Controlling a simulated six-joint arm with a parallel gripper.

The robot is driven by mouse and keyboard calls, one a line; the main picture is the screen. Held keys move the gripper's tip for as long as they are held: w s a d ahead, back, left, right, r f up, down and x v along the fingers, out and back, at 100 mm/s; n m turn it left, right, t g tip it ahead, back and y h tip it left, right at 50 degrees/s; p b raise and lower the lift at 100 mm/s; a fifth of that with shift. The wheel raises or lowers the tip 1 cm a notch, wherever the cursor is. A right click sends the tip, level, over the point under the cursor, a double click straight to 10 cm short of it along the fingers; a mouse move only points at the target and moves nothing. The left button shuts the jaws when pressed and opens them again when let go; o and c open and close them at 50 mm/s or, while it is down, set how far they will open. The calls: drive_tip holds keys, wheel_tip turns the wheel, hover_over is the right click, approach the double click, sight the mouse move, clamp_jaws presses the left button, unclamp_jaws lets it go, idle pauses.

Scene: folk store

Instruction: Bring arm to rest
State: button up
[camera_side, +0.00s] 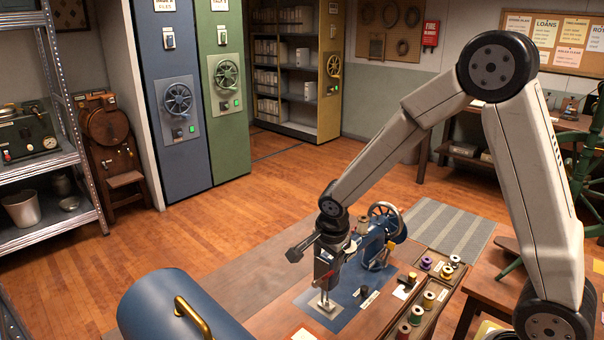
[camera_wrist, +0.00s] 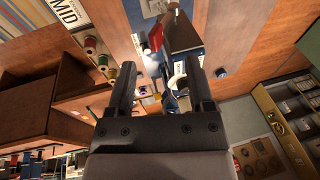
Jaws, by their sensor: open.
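My gripper (camera_side: 325,296) hangs low over the work table in the side view, pointing down just above or in front of a blue sewing machine (camera_side: 376,250). In the wrist view, my gripper (camera_wrist: 162,85) shows two dark fingers spread apart with nothing held between them. Parts of the machine and its blue plate lie beyond the fingertips there. Whether the fingertips touch the plate under them cannot be told from the side view.
Thread spools (camera_side: 429,299) stand in a wooden tray right of the machine. A blue domed cover (camera_side: 168,308) with a brass handle is at front left. A metal shelf (camera_side: 75,158) stands far left. Open wooden floor lies behind the table.

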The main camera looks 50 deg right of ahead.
drive_tip(key=shift+v, duration=0.9)
drive_tip(key=shift+s+a, duration=0.1)
drive_tip(key=shift+s, duration=0.05)
drive_tip(key=s+a+n+y, duration=0.1)
drive_tip(key=s+a+n, duration=0.2)
drive_tip(key=s+n, duration=0.8)
drive_tip(key=n, duration=0.7)
drive_tip(key=shift+s+r+y, duration=0.25)
drive_tip(key=shift+y, duration=0.05)
